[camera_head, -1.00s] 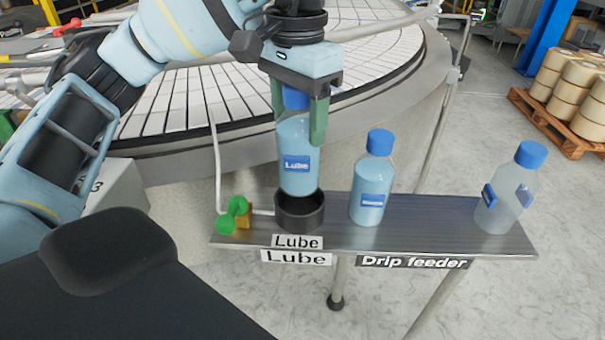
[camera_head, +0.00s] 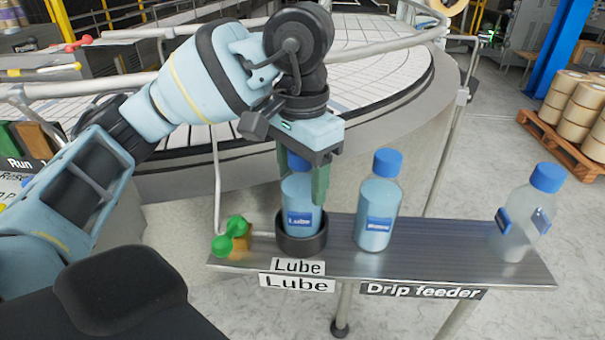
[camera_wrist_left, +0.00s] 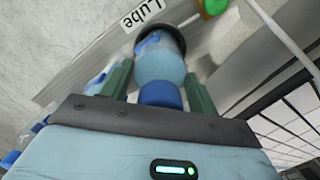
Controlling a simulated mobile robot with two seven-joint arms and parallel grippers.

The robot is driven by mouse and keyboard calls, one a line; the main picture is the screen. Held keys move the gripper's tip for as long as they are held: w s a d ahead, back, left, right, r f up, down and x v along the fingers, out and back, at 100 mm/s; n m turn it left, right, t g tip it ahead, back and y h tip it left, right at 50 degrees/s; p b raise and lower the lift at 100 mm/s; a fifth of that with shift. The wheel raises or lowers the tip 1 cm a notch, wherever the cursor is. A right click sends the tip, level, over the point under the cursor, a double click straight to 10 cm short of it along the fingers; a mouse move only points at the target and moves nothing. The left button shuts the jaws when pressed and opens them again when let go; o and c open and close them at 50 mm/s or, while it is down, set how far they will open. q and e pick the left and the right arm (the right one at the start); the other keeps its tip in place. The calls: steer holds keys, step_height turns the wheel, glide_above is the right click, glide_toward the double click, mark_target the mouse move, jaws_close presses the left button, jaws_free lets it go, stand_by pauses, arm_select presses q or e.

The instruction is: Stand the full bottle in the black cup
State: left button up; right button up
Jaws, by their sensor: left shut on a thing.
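The bottle with the blue "Lube" label (camera_head: 299,218) and blue cap stands upright with its lower part inside the black cup (camera_head: 302,243). The cup sits on the metal shelf behind the "Lube" signs. My left gripper (camera_head: 305,175) is shut on the bottle from above, its green fingers on either side of the cap and upper body. In the left wrist view the bottle (camera_wrist_left: 160,62) lies between the fingers, with the cup's dark rim (camera_wrist_left: 172,32) around its far end. Whether its base touches the cup's floor is hidden. My right gripper is not in view.
A second blue-filled bottle (camera_head: 377,215) stands on the shelf (camera_head: 440,262) just right of the cup. A clear, empty-looking bottle (camera_head: 525,222) stands at the right end. A green-knobbed valve (camera_head: 233,240) is left of the cup. A round conveyor table (camera_head: 390,75) is behind.

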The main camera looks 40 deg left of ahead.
arm_select(q)
steer(key=shift+f, duration=0.15)
steer(key=o, duration=1.7)
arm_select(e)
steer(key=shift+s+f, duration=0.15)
arm_select(q)
step_height(320, 180, up, 11)
steer(key=shift+r+p, duration=0.1)
steer(key=shift+p, duration=1.15)
steer(key=shift+r, duration=0.6)
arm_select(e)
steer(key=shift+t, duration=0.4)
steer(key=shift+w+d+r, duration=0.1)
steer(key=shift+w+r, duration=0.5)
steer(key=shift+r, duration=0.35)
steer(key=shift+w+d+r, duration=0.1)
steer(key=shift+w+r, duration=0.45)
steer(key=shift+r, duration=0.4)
arm_select(q)
steer(key=shift+f, duration=0.1)
